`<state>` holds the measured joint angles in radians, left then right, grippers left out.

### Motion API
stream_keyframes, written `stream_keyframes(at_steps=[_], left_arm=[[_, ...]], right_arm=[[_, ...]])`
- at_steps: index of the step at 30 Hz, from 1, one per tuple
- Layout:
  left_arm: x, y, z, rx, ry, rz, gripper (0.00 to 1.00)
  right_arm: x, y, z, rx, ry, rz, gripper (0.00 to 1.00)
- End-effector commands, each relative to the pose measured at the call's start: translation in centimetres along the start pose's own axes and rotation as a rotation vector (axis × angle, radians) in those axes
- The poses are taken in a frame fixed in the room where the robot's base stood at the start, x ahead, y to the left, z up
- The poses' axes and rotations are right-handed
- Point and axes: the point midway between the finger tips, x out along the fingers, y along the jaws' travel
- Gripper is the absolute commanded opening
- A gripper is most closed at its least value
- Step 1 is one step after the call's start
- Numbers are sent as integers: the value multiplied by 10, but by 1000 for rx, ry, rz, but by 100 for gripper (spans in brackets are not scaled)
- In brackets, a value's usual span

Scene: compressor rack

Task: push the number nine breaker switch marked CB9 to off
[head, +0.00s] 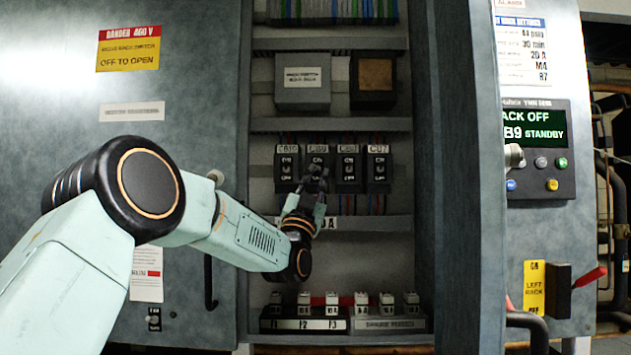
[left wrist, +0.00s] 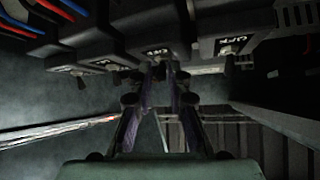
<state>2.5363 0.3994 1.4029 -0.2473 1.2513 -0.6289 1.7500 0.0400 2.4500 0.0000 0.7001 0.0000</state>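The CB9 breaker (head: 317,150) is a dark block, second from left in a row on the rack shelf. Its label is above it, and ON shows on its face; my fingers cover its lower part. My left gripper (head: 318,172) points up at this breaker, its two fingertips a little apart over the lower face. In the left wrist view, the fingertips (left wrist: 163,68) sit just below a breaker (left wrist: 150,38) marked OFF with a small toggle. Nothing shows between the fingers. I cannot tell whether they touch the toggle. My right gripper is not in view.
Similar breakers CB10 (head: 287,165), CB8 (head: 348,168) and CB7 (head: 378,168) stand close on both sides. A ledge (head: 375,222) runs below. A cabinet post (head: 460,180) bounds the right.

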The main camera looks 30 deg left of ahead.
Motion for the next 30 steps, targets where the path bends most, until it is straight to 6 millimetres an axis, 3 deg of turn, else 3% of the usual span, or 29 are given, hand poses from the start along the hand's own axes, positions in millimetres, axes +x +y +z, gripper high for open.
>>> stream_keyframes(at_steps=[4,17,30], left_arm=[[0,0,0,0,-2,-1,32],[-8,-1,2,0,-5,-2,32],[-80,-1,2,-2,-6,-2,32]], right_arm=[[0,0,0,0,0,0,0],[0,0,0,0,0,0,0],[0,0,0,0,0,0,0]])
